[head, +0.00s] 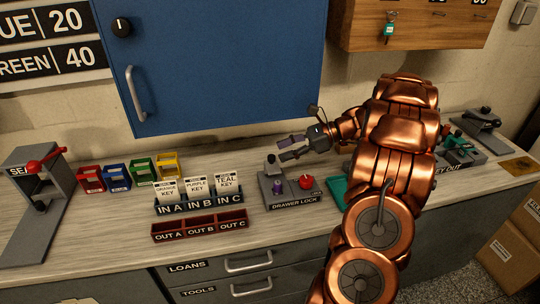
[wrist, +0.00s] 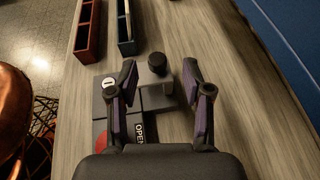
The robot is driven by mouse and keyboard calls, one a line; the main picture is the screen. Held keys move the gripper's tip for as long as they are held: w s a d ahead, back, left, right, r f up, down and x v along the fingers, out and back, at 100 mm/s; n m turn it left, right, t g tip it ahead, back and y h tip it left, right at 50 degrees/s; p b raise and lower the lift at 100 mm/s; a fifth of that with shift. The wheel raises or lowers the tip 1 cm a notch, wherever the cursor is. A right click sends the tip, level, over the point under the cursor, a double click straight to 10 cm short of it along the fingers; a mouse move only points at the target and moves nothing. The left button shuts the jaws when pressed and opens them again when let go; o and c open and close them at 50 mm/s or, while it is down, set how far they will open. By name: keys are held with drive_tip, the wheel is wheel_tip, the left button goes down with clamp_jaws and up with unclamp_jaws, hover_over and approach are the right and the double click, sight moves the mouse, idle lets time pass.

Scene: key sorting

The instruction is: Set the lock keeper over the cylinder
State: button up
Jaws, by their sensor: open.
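The drawer lock unit (head: 291,192) stands on the bench in the head view, with a purple cylinder (head: 277,186) at its front left and a red knob (head: 305,182) at its right. What looks like the lock keeper is a grey piece with a black knob (head: 271,159) at the unit's back left. My gripper (head: 284,148) is open and empty above the back of the unit. In the wrist view, the black knob (wrist: 156,63) lies between the spread fingers (wrist: 158,72), apart from both.
A blue rack of key cards (head: 199,203) and a red out tray (head: 199,229) stand left of the lock. A blue cabinet (head: 215,65) hangs behind my gripper. A teal item (head: 337,190) lies to the right, partly behind my arm. Bare bench (head: 110,225) shows at left.

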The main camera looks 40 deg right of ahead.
sight(272, 155)
drive_tip(key=shift+x, duration=1.85)
drive_tip(key=shift+c, duration=0.2)
clamp_jaws()
